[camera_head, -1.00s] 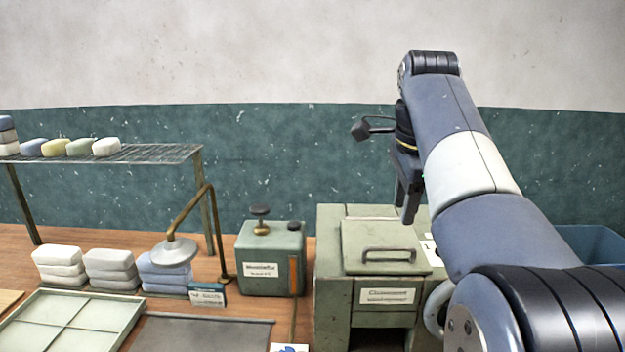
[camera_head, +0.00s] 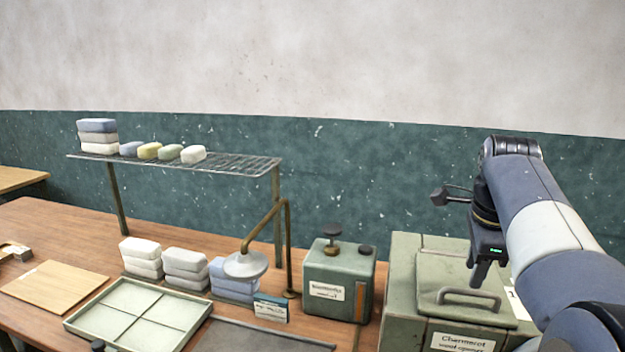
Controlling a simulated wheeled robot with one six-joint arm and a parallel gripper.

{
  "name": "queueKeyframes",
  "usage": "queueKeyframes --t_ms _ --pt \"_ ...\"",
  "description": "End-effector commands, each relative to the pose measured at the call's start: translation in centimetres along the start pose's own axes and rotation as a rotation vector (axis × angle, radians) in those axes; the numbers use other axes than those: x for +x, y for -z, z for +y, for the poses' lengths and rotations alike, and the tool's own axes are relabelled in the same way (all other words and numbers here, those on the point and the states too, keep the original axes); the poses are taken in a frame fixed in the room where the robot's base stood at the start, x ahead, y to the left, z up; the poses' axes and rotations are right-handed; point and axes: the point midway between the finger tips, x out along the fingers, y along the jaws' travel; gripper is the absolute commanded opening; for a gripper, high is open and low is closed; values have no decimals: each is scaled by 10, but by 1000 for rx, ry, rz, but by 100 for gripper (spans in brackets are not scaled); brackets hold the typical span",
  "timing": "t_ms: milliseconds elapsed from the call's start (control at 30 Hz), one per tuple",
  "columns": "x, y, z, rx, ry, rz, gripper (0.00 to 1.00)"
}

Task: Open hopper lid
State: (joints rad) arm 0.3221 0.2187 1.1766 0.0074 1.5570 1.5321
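The hopper is a green metal box (camera_head: 403,292) at the lower right, with a label on its front that I cannot read clearly. Its lid (camera_head: 432,262) lies flat and closed on top, with a dark bar handle (camera_head: 469,298) near the front edge. My gripper (camera_head: 481,275) points down above the lid, behind the handle, and looks apart from it. Its fingers overlap in this view, so their opening is unclear. I see nothing held in it. My arm hides the right part of the hopper.
A green canister (camera_head: 338,284) with dark knobs stands left of the hopper. Beside it are a bent brass pipe with a pale shower-like head (camera_head: 246,265) and a wire rack (camera_head: 236,166) bearing soap bars. A divided tray (camera_head: 72,324) lies in front. The wall is close behind.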

Motion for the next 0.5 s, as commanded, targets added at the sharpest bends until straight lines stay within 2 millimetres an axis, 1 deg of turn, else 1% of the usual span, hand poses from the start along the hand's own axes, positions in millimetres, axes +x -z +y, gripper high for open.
queueKeyframes --t_ms 33,133,500 --pt "-6 0 -1 0 -1 0 32" --pt "-8 0 -2 0 -1 0 32" --pt "-9 0 -2 0 0 0 32"
